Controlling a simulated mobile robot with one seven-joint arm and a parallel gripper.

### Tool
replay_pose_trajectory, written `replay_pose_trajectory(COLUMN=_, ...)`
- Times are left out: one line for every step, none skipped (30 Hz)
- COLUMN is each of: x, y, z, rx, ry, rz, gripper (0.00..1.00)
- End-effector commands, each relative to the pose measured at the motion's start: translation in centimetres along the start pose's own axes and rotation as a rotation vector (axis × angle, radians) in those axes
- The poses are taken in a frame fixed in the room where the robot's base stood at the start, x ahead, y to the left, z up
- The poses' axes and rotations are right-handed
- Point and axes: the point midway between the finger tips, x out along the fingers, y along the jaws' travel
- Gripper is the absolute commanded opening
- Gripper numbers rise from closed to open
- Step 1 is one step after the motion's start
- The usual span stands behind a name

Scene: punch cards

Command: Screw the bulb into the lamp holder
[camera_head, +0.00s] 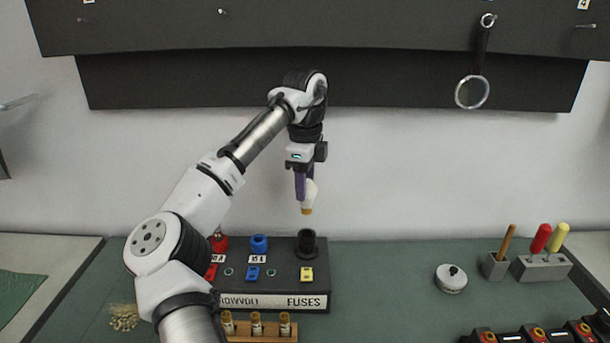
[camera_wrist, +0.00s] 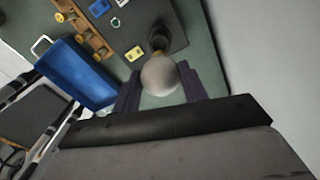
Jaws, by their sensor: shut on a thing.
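My gripper (camera_head: 305,186) is shut on the bulb (camera_head: 310,196), a frosted white bulb with a brass-coloured base pointing down. The bulb hangs in the air above the black lamp holder (camera_head: 307,243), clear of it. The holder stands at the back right of a dark box with a FUSES label. In the wrist view the round bulb (camera_wrist: 160,76) sits between the purple fingers, and the holder (camera_wrist: 158,40) shows just beyond it, partly hidden by the bulb.
The box (camera_head: 290,285) also carries a blue knob (camera_head: 259,244), a red knob and coloured tags. A wooden rack (camera_head: 262,330) of fuses is in front. A white round pot (camera_head: 451,279) and a tool block (camera_head: 541,268) stand to the right. A magnifier (camera_head: 473,92) hangs above.

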Motion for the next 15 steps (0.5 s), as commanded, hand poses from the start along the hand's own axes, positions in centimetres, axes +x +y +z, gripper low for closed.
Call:
replay_pose_trajectory(x=0.2, y=0.0, z=0.0, rx=0.000, ry=0.000, rz=0.000, gripper=0.26)
replay_pose_trajectory(x=0.3, y=0.0, z=0.0, rx=0.000, ry=0.000, rz=0.001, gripper=0.26)
replay_pose_trajectory(x=0.5, y=0.0, z=0.0, rx=0.000, ry=0.000, rz=0.001, gripper=0.26)
replay_pose_trajectory(x=0.7, y=0.0, z=0.0, rx=0.000, ry=0.000, rz=0.001, gripper=0.26)
replay_pose_trajectory(x=0.9, y=0.0, z=0.0, rx=0.000, ry=-0.001, rz=0.001, gripper=0.26)
replay_pose_trajectory(x=1.2, y=0.0, z=0.1, rx=0.000, ry=-0.001, rz=0.001, gripper=0.26)
replay_pose_trajectory(x=1.5, y=0.0, z=0.1, rx=0.000, ry=-0.001, rz=0.001, gripper=0.26)
replay_pose_trajectory(x=1.8, y=0.0, z=0.1, rx=-0.001, ry=0.000, rz=0.002, gripper=0.26)
replay_pose_trajectory(x=2.2, y=0.1, z=0.1, rx=0.000, ry=0.000, rz=0.002, gripper=0.26)
replay_pose_trajectory(x=2.5, y=0.1, z=0.0, rx=0.000, ry=0.001, rz=0.002, gripper=0.26)
replay_pose_trajectory(x=2.9, y=0.0, z=0.0, rx=0.001, ry=0.000, rz=0.001, gripper=0.26)
replay_pose_trajectory(x=3.4, y=0.0, z=0.0, rx=0.000, ry=-0.001, rz=0.000, gripper=0.26)
replay_pose_trajectory(x=3.7, y=0.0, z=0.0, rx=0.000, ry=-0.001, rz=0.000, gripper=0.26)
replay_pose_trajectory(x=3.9, y=0.0, z=0.0, rx=0.000, ry=-0.001, rz=0.001, gripper=0.26)
replay_pose_trajectory(x=4.2, y=0.0, z=0.0, rx=0.000, ry=-0.001, rz=0.001, gripper=0.26)
